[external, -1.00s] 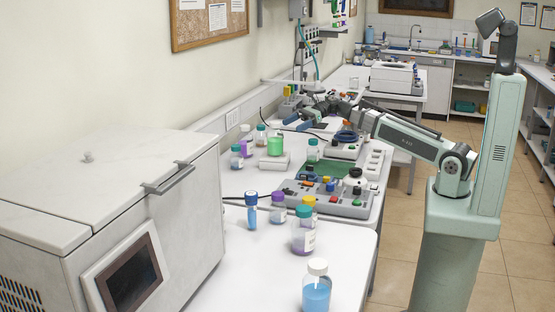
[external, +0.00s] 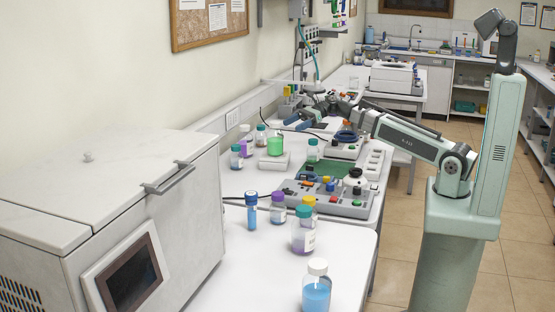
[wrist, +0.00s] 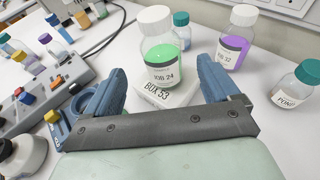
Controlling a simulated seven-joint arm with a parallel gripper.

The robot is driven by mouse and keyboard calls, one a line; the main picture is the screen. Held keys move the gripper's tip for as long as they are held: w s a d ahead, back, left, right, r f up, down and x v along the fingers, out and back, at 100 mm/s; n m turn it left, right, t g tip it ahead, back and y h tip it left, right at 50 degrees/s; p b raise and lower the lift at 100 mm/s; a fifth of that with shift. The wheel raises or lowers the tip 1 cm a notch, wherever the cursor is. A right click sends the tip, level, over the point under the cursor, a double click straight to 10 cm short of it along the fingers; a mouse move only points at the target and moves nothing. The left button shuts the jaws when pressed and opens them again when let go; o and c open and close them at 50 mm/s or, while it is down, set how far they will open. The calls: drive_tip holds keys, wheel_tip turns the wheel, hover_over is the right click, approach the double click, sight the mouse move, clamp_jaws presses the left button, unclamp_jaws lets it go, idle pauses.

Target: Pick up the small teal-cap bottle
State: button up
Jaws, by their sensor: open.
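Several teal-cap bottles are in view; which one is the small one I cannot tell for certain. In the external view one stands at the bench's left (external: 236,158), one behind the control panel (external: 312,152), and a larger one with purple liquid (external: 302,236) stands nearer the camera. In the wrist view a teal-cap bottle (wrist: 296,88) stands at the right edge, outside my right finger. Another small one (wrist: 181,21) stands partly hidden behind a green-liquid bottle (wrist: 160,62). My gripper (external: 299,121) is open and empty; in the wrist view its blue fingers (wrist: 160,72) frame the green bottle from above.
The green bottle stands on a white box (wrist: 176,98). A white-cap purple bottle (wrist: 237,45) is to its right. The control panel (wrist: 38,95) lies left of my fingers. A wall with a cable trunking bounds the bench. White bench top is clear between the bottles.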

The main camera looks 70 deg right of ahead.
sight(313, 149)
drive_tip(key=s+f+n+g+h, duration=0.1)
drive_tip(key=s+g+h, duration=0.1)
drive_tip(key=s+f+n+g+h, duration=0.1)
drive_tip(key=s+f+g+h, duration=0.1)
drive_tip(key=g+h, duration=0.1)
drive_tip(key=s+f+n+g+h, duration=0.1)
drive_tip(key=s+f+g+h, duration=0.1)
drive_tip(key=shift+s+a+f+g, duration=0.1)
drive_tip(key=shift+a+f+g, duration=0.15)
drive_tip(key=shift+g, duration=0.15)
drive_tip(key=shift+s+d+r+n+h, duration=0.2)
drive_tip(key=shift+n+h, duration=0.1)
drive_tip(key=shift+h, duration=0.3)
drive_tip(key=r+h, duration=0.1)
drive_tip(key=s+r+n+g+h, duration=0.1)
drive_tip(key=shift+d+g+h, duration=0.3)
drive_tip(key=shift+h, duration=0.1)
drive_tip(key=shift+s+f, duration=0.1)
drive_tip(key=shift+f, duration=3.65)
